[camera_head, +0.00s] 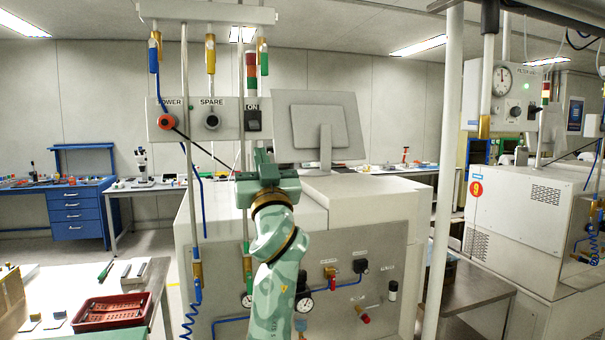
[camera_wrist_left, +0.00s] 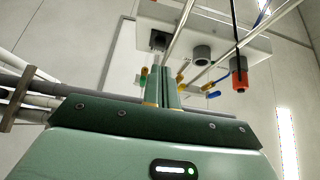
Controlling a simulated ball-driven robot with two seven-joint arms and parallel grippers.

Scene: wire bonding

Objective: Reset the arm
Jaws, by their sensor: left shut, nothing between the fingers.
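My left arm rises from the bottom middle in the head view, pale green with brass-coloured rings. Its gripper (camera_head: 262,158) points up and away, in front of the machine and below the switch panel (camera_head: 190,119). In the left wrist view the two fingers (camera_wrist_left: 162,88) stand side by side, shut with nothing between them. The panel carries POWER, SPARE and ON labels. My right gripper does not show.
A cream machine cabinet (camera_head: 350,215) with gauges and fittings stands close ahead, a monitor (camera_head: 313,125) on top. Vertical poles flank it, one white pole (camera_head: 445,170) on the right. A red basket (camera_head: 112,311) sits on the bench at lower left. Hoses hang at the cabinet's left.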

